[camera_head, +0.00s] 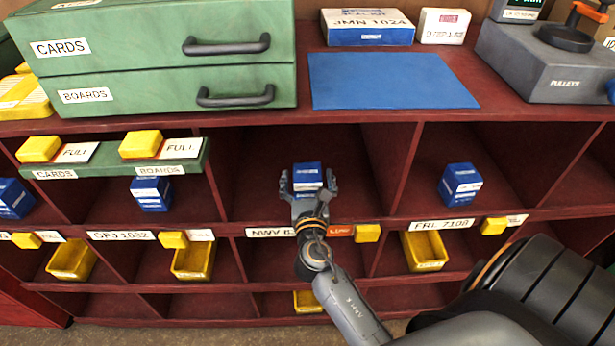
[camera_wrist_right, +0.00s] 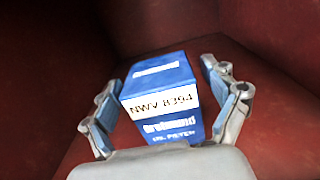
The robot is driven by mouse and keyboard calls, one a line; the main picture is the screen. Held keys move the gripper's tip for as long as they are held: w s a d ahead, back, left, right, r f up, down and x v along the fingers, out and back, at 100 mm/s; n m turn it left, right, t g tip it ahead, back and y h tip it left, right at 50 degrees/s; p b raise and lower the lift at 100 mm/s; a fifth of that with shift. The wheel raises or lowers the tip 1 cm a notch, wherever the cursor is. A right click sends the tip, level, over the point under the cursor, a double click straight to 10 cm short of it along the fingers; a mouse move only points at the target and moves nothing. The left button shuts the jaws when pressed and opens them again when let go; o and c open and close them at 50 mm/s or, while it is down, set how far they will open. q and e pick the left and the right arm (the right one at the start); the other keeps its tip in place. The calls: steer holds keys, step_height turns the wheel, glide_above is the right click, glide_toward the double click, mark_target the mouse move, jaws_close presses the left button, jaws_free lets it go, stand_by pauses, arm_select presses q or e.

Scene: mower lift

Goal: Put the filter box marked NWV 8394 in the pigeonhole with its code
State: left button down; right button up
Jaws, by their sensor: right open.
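The blue filter box (camera_head: 307,176) stands upright inside the pigeonhole (camera_head: 260,150) whose label (camera_head: 270,232) begins "NWV 8"; the rest of that label is hidden by my right arm. In the right wrist view the box (camera_wrist_right: 160,100) reads "NWV 8394". My right gripper (camera_head: 308,180) is open, with one finger on each side of the box. In the right wrist view a gap shows between the box and the fingers of the right gripper (camera_wrist_right: 163,100). My left gripper is not in view.
Neighbouring pigeonholes hold blue boxes (camera_head: 151,193) and (camera_head: 461,184). Yellow bins (camera_head: 425,250) stand in the lower row. Yellow blocks (camera_head: 367,233) sit along the shelf edges. A blue mat (camera_head: 390,80) and a box marked JMN 1024 (camera_head: 367,27) lie on top.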

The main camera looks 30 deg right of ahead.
steer(key=shift+s+a+f, duration=0.1)
steer(key=shift+s+f, duration=0.05)
steer(key=shift+f, duration=0.45)
steer(key=shift+r, duration=0.1)
steer(key=shift+r+p, duration=0.45)
steer(key=shift+p, duration=0.05)
steer(key=b+v, duration=0.2)
steer(key=v, duration=0.9)
steer(key=shift+s+a+r, duration=0.25)
steer(key=shift+s+r, duration=0.05)
